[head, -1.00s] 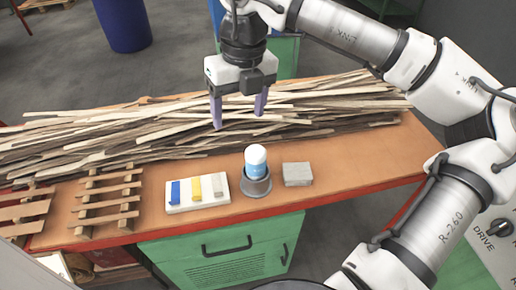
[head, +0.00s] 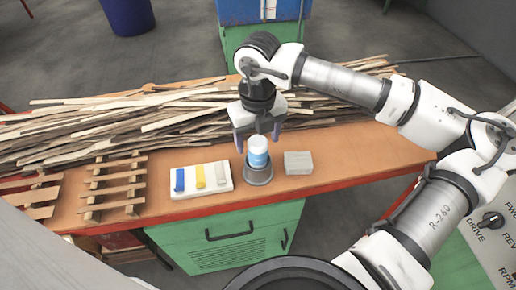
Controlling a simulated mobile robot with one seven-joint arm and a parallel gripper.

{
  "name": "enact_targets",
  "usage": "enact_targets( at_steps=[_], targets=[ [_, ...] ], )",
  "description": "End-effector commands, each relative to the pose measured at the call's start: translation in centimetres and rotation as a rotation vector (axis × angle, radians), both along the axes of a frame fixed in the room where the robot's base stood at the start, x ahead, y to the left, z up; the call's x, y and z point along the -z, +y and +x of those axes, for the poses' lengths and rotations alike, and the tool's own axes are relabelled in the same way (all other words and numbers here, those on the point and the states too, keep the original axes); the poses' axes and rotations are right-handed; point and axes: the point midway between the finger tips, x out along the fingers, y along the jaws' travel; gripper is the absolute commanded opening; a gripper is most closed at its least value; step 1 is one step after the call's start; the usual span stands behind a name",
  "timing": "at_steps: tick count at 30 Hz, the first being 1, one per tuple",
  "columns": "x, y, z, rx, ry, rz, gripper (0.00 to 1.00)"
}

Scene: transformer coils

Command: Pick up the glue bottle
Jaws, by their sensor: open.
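The glue bottle (head: 258,158) is a small upright cylinder with a white top and a blue lower part. It stands in a round grey holder (head: 259,176) near the front edge of the orange-brown workbench (head: 345,160). My gripper (head: 257,147) points down with its two purple-grey fingers apart, one to each side of the bottle's white top as seen from here. It is open and holds nothing. Whether the fingers are level with the bottle or behind it, I cannot tell. The bottle's lower end is hidden in the holder.
A white tray (head: 189,194) with blue, yellow and grey pieces lies left of the holder. A grey block (head: 298,163) sits close on the right. A long pile of wooden strips (head: 130,120) covers the bench's back. Slatted wooden racks (head: 115,187) stand at left.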

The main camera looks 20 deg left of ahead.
Motion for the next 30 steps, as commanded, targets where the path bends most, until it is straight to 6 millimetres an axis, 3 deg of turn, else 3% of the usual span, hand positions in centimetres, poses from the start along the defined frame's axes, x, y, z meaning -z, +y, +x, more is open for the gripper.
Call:
enact_targets(
  at_steps=[5,12,24,30],
  targets=[
    [1.7,0.0,0.0,0.001,0.001,0.001,0.68],
    [1.9,0.0,0.1,0.001,-0.001,0.001,0.68],
    [1.8,0.0,0.1,0.001,-0.001,0.001,0.17],
    [1.8,0.0,0.1,0.001,-0.001,0.001,0.17]
  ],
)
